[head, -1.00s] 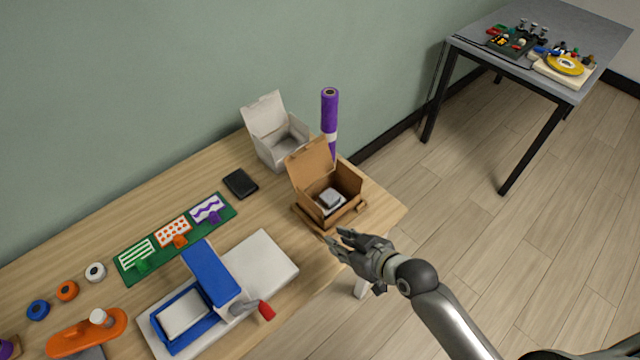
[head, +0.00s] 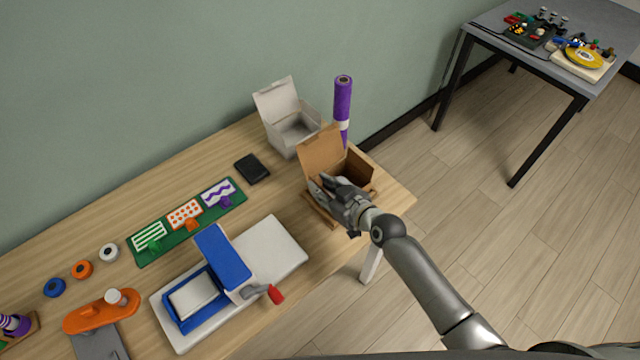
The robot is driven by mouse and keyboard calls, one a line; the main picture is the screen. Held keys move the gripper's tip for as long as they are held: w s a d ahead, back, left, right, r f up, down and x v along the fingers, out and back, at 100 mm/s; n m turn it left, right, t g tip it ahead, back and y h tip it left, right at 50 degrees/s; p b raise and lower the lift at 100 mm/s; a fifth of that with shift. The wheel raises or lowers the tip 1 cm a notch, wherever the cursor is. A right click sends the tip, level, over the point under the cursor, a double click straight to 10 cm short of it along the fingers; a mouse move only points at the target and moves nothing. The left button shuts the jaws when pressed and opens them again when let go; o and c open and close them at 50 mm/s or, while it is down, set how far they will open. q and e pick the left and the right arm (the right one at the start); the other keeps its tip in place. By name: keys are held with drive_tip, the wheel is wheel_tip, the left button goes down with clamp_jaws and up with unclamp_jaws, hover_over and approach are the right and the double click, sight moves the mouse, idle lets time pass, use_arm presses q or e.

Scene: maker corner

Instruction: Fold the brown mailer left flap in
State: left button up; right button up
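The brown mailer (head: 358,166) is an open cardboard box near the right end of the wooden table, its lid raised at the back. A side flap sticks out low at its front left (head: 318,208). My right gripper (head: 322,183) is at the left front side of the mailer, its fingers over or against that wall. It covers the left flap area and most of the inside, including the grey and white item seen there before. Whether the fingers touch cardboard or are spread is unclear. My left gripper is out of view.
A white open box (head: 292,130) and a purple roll (head: 342,105) stand behind the mailer. A black wallet-like item (head: 251,168), a green board with patterned cards (head: 160,252) and a blue and white press (head: 222,262) lie to the left.

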drive_tip(key=shift+x, duration=0.8)
clamp_jaws()
drive_tip(key=m+b, duration=0.1)
drive_tip(key=b, duration=0.2)
drive_tip(key=w+d+m+g+y+b, duration=0.1)
drive_tip(key=b, duration=0.2)
drive_tip(key=d+f+m+y+b, duration=0.1)
drive_tip(key=b, duration=0.2)
drive_tip(key=shift+w+m, duration=0.15)
drive_tip(key=shift+m, duration=0.25)
drive_tip(key=shift+w+d+r+m+g+y+b, duration=0.15)
drive_tip(key=shift+m+g+y+b, duration=0.25)
drive_tip(key=shift+b, duration=0.75)
unclamp_jaws()
